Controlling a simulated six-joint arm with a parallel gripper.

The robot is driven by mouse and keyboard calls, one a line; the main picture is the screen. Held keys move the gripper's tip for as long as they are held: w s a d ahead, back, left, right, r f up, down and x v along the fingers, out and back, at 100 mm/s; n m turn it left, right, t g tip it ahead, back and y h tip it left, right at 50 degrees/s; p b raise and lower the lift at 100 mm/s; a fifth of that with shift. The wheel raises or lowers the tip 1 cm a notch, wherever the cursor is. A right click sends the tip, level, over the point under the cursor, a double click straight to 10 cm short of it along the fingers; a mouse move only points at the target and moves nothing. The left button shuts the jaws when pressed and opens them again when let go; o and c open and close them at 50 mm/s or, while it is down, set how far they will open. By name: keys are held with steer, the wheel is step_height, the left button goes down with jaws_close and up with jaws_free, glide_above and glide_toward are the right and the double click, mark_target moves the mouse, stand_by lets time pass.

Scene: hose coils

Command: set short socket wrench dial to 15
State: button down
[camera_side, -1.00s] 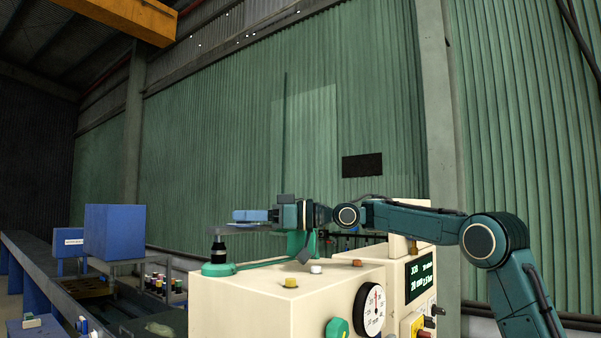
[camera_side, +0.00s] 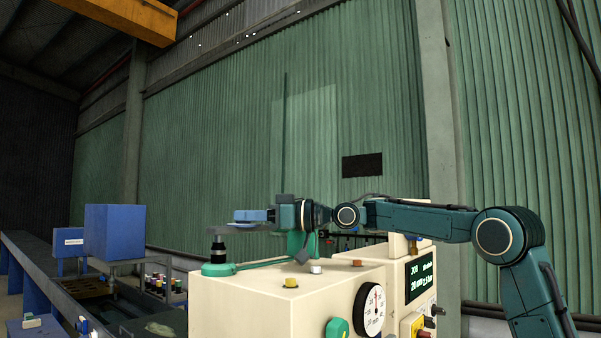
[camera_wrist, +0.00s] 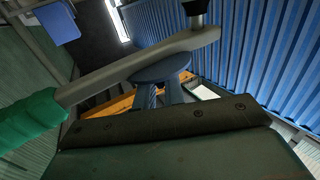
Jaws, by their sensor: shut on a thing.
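The short socket wrench is a grey bar (camera_wrist: 130,68) with a green handle (camera_wrist: 30,118) at lower left in the wrist view and a dark socket at its upper right end. In the side view the bar (camera_side: 229,229) lies level, its socket end over a dark post (camera_side: 218,250) on a green base (camera_side: 218,269). My gripper (camera_side: 250,216), with blue fingers, is shut on the wrench bar; it also shows in the wrist view (camera_wrist: 160,85). The fingertips are partly hidden by the bar. A round white dial (camera_side: 375,309) with a black rim faces front; its reading is too small to tell.
The beige machine box (camera_side: 245,304) has yellow and white knobs on top and a green knob (camera_side: 337,328) in front. A lit display (camera_side: 421,276) stands at right. A bench with a blue box (camera_side: 114,232) and small bottles is at left.

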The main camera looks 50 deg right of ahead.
steer(key=c, duration=1.4)
jaws_free()
steer(key=shift+w+d+n+g+y, duration=0.15)
steer(key=shift+n+g+y, duration=0.3)
steer(key=shift+y, duration=0.25)
